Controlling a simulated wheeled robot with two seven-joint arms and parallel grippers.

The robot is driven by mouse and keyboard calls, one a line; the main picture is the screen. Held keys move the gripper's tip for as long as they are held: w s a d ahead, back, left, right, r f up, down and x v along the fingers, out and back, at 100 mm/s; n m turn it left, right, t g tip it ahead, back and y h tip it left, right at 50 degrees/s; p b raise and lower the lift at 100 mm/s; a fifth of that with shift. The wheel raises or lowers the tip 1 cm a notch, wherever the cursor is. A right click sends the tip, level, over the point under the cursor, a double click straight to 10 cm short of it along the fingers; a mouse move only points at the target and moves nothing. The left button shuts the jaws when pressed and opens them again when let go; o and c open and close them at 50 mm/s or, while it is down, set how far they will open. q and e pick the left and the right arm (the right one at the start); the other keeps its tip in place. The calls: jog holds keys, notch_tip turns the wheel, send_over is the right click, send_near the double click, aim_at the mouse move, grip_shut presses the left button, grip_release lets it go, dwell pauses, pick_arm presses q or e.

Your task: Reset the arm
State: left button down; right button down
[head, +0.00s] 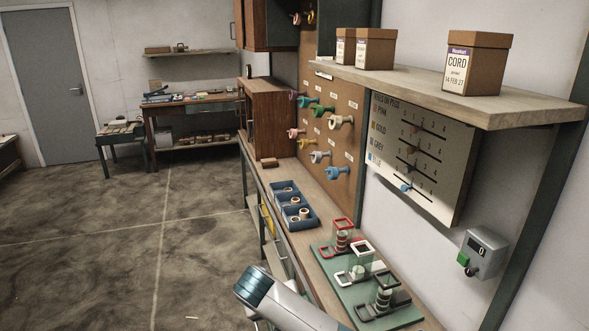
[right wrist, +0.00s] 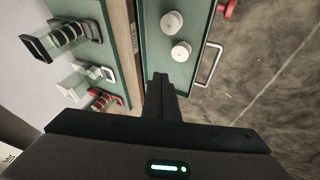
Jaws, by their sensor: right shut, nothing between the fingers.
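My right gripper (right wrist: 160,80) shows in the right wrist view. Its two dark fingers are together, with nothing between them. The fingertips appear over the edge of a green drawer or tray (right wrist: 201,62) with a metal handle, just below two white rolls (right wrist: 176,36) in the picture. I cannot tell how high above it they are. In the head view a grey and teal link of one of my arms crosses the bottom; neither gripper shows there. My left gripper is in no frame.
A green board (head: 337,289) with red, white and black frames lies on the wooden bench (head: 308,252). A blue tray (head: 292,224) of rolls sits behind it. A shelf (head: 430,88) with boxes overhangs the bench. Open floor (head: 110,250) lies to the left.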

jog(key=s+f+y, duration=0.1)
jog(key=s+f, duration=0.1)
jog(key=s, duration=0.1)
jog(key=s+f+g+y, duration=0.1)
jog(key=s+f, duration=0.2)
jog(key=s, duration=0.1)
jog(key=s+f, duration=0.3)
jog(key=shift+s+d+g+y, duration=0.15)
jog(key=shift+d+g+y, duration=0.15)
jog(key=shift+y, duration=0.1)
jog(key=s+d+f+m, duration=0.1)
jog(key=s+d, duration=1.1)
jog(key=s, duration=0.4)
jog(key=s+d+f, duration=0.1)
jog(key=s+d, duration=1.1)
jog(key=s, duration=0.4)
notch_tip(320, 180, down, 33)
jog(key=s+g+b, duration=0.2)
jog(key=b, duration=0.2)
jog(key=s+d+f+b, duration=0.2)
jog(key=s+d+f, duration=0.1)
jog(key=s+f, duration=1.4)
jog(key=shift+f+g, duration=0.4)
jog(key=shift+f, duration=0.8)
jog(key=shift+s, duration=0.1)
